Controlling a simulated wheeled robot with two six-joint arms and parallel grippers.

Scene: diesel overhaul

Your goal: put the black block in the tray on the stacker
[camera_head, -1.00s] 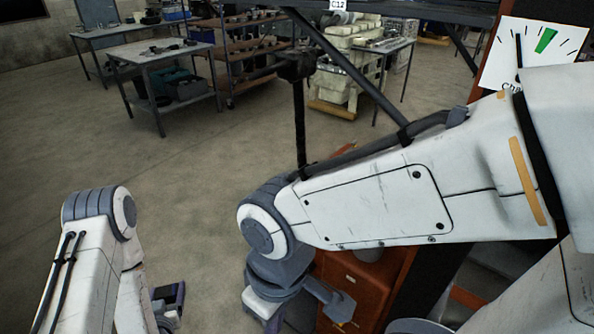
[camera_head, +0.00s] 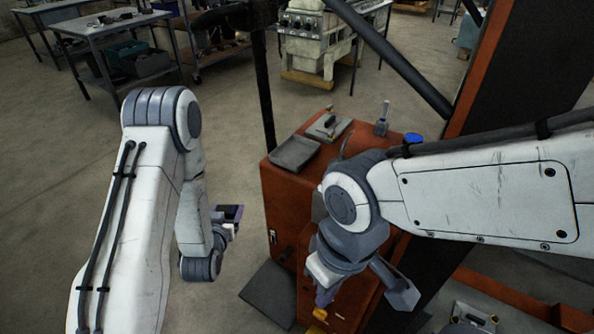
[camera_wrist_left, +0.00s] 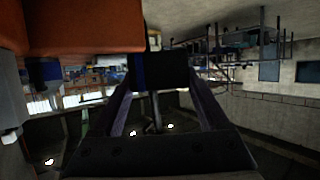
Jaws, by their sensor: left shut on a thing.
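The black block (camera_wrist_left: 165,72) is held between the fingers of my left gripper (camera_wrist_left: 157,88) in the left wrist view. In the head view, my left gripper (camera_head: 228,222) shows low at left centre, with the dark block (camera_head: 233,212) at its tip, in front of and left of the orange stacker (camera_head: 284,205). The dark grey tray (camera_head: 295,153) lies on the stacker's top, near its left edge, and looks empty. The block is apart from the tray. My right gripper (camera_head: 324,298) points down in front of the stacker; its jaw opening is unclear.
A flat plate with a handled tool (camera_head: 328,127), an upright grey tool (camera_head: 382,120) and a blue round cap (camera_head: 413,138) are on the stacker top. A dark post (camera_head: 264,90) rises behind the tray. A workbench (camera_head: 115,30) stands far left. Open floor lies left.

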